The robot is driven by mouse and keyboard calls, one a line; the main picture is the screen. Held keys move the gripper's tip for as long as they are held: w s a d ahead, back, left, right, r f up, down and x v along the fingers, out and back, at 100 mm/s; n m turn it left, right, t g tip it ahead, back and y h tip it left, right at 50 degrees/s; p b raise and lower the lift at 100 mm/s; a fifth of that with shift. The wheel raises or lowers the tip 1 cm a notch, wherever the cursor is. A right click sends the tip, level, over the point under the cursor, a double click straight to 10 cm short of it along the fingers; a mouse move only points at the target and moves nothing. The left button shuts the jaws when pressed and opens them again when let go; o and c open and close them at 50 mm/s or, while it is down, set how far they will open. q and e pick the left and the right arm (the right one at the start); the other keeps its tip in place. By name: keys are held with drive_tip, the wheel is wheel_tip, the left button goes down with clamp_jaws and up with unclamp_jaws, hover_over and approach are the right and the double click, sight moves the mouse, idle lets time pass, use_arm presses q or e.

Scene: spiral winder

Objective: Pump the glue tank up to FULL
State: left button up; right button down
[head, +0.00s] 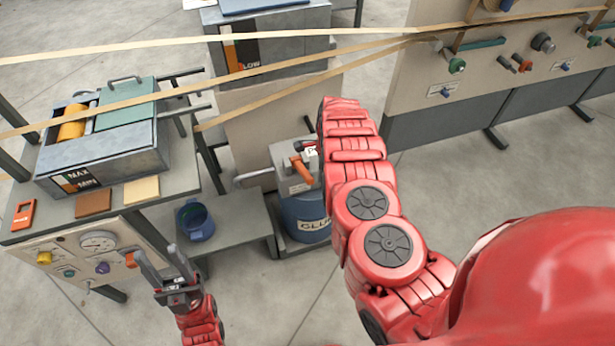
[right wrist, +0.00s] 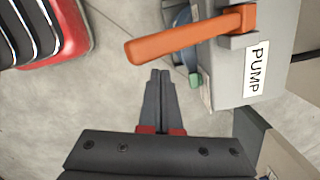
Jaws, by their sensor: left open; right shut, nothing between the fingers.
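The glue tank (head: 308,217) is a blue drum labelled GLUE, standing low in the middle of the head view, partly behind my right arm. A grey pump head with an orange handle (head: 302,170) sits on top. In the right wrist view the orange handle (right wrist: 190,35) sticks out leftward from the grey box (right wrist: 235,75) with its PUMP label. My right gripper (right wrist: 160,73) is shut and empty, its tips just below the handle's free end in the picture; contact cannot be told. My left gripper (head: 155,256) is open and empty beside the gauge panel. No FULL mark is readable.
A glue tray (head: 105,160) marked MAX and MIN stands on the left bench. A blue cup (head: 194,220) is on a low shelf (head: 240,225) left of the tank. Paper strips (head: 150,98) cross the upper view. Floor is clear right of the tank.

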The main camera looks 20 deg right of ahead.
wheel_tip(320, 180, up, 16)
drive_tip(key=d+p, duration=0.1)
drive_tip(key=shift+s+d+p, duration=0.2)
drive_tip(key=shift+s+p, duration=0.1)
drive_tip(key=shift+p, duration=0.05)
drive_tip(key=w+d+r+n+t+h+p, duration=0.1)
drive_tip(key=w+d+r+n+h, duration=0.3)
drive_tip(key=w+d+n, duration=0.5)
drive_tip(key=s+a+f+n+y, duration=0.1)
drive_tip(key=s+a+f+n, duration=0.1)
drive_tip(key=a+n, duration=0.4)
drive_tip(key=s+a+f+n+t+y+p, duration=0.1)
drive_tip(key=s+a+n+y, duration=0.1)
drive_tip(key=s+a+n, duration=0.2)
drive_tip(key=a+n, duration=0.2)
drive_tip(key=a, duration=0.2)
drive_tip(key=shift+s+a+f+n, duration=0.3)
drive_tip(key=shift+a+f+n, duration=0.1)
